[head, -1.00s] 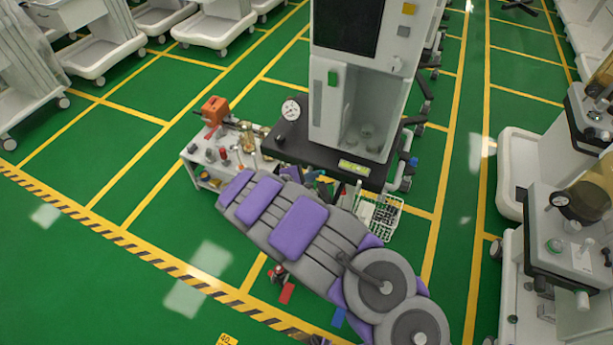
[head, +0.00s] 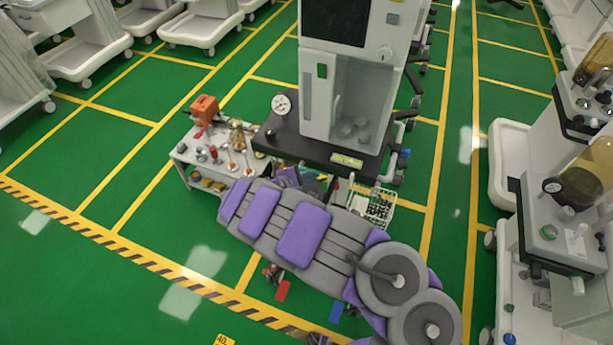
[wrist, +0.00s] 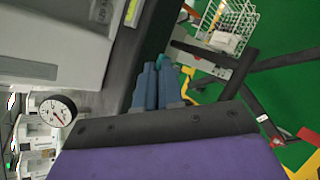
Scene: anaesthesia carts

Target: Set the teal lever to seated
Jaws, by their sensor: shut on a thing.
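The teal lever (wrist: 164,61) shows only as a small teal piece at the tips of my gripper in the wrist view, beside the dark edge of the cart. My gripper (wrist: 159,75) has blue-grey fingers, close together and shut on the teal lever. Most of the lever is hidden by the fingers, so its setting cannot be read. In the head view my grey and purple arm reaches to the front of the white cart (head: 318,100), by its black shelf (head: 300,147). The fingers and lever cannot be made out there.
A white side table (head: 185,152) with an orange device (head: 205,108) stands left of the cart. A wire basket (head: 380,208) hangs at its right. A round gauge (head: 281,103) sits on the shelf's left. More carts stand right; green floor is open at left.

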